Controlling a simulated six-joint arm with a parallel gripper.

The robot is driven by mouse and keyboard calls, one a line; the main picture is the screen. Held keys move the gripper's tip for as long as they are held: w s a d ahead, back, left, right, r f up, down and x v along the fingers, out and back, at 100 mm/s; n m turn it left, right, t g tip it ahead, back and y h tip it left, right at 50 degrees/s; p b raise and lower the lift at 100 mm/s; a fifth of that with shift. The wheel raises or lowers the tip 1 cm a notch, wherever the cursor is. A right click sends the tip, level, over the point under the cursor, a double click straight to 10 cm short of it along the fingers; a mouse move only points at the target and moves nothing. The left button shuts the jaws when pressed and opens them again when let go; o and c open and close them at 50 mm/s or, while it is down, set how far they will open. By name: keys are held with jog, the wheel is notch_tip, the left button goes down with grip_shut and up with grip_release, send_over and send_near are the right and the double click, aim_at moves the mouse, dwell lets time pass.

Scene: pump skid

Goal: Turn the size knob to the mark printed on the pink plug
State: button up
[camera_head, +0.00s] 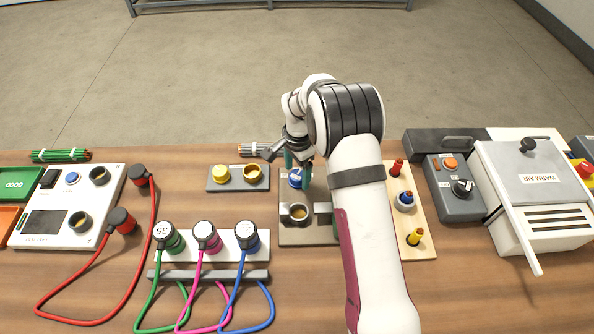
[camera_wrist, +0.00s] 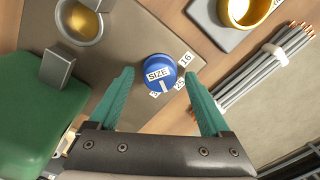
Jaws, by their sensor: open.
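The blue size knob (camera_wrist: 159,72) stands on a grey-brown plate (camera_wrist: 135,25), with several number tags beside it. A white line on the knob points toward the lower tags in the wrist view; I cannot tell which one exactly. My gripper (camera_wrist: 159,75) is open, its green fingers to either side of the knob with visible gaps. In the head view, my gripper (camera_head: 299,162) is over the knob (camera_head: 296,178). The pink plug (camera_head: 207,238) stands in a white rack; its printed mark is too small to read.
A green plug (camera_head: 167,238) marked 35 and a blue plug (camera_head: 247,242) flank the pink one. A metal cup (camera_head: 298,214) and a green block (camera_wrist: 40,120) are on the knob's plate. A grey cable bundle (camera_wrist: 265,65) and a yellow-button box (camera_head: 221,174) are near.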

jog(key=shift+f, duration=0.2)
grip_shut()
dwell(0.3)
jog(key=shift+n, duration=0.3)
jog(key=n, duration=0.3)
jog(key=shift+n, duration=0.4)
jog(key=n, duration=0.9)
jog(key=shift+n, duration=2.2)
